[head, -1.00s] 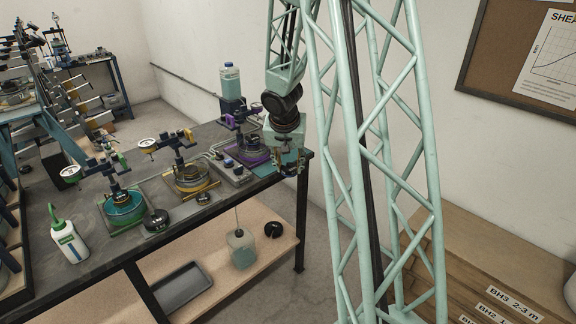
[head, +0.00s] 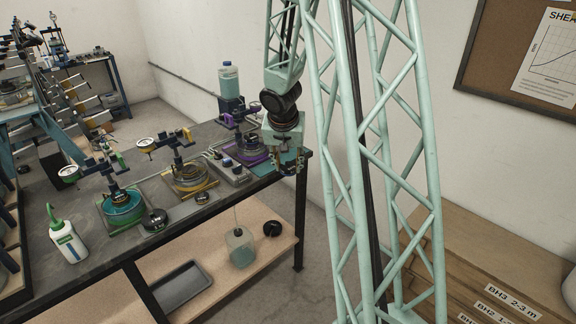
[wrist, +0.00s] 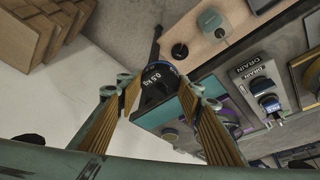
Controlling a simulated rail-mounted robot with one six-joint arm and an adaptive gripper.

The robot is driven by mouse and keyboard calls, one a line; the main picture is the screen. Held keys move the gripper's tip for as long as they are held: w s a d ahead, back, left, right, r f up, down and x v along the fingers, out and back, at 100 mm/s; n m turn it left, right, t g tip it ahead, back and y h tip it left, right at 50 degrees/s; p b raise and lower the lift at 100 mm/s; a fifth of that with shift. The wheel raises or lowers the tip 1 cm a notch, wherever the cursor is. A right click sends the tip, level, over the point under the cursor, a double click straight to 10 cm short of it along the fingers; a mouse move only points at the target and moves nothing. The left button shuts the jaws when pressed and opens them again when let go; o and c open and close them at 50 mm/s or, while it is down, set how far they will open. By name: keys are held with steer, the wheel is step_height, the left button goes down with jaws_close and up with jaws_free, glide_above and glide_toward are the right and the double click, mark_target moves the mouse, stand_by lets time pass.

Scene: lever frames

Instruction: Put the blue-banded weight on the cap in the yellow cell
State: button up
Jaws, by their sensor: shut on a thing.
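My gripper (head: 289,166) is at the right end of the bench; in the wrist view its fingers (wrist: 158,92) are shut on a dark round weight (wrist: 158,76) with a blue band and white lettering. In the head view I cannot make out the weight at the gripper. The yellow cell (head: 190,178) stands mid-bench, to the left of my gripper, under a frame with a dial gauge. Its cap is too small to tell clearly. Part of a yellow-edged cell (wrist: 307,72) shows at the right edge of the wrist view.
The purple cell (head: 250,152) and a drain-valve box (head: 232,173) lie between my gripper and the yellow cell. A teal cell (head: 123,208) and a white bottle (head: 68,240) stand further left. A lower shelf (head: 215,270) is below.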

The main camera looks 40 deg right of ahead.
mark_target(289, 164)
steer(key=shift+r+p, duration=1)
steer(key=shift+r, duration=0.65)
steer(key=shift+w, duration=0.1)
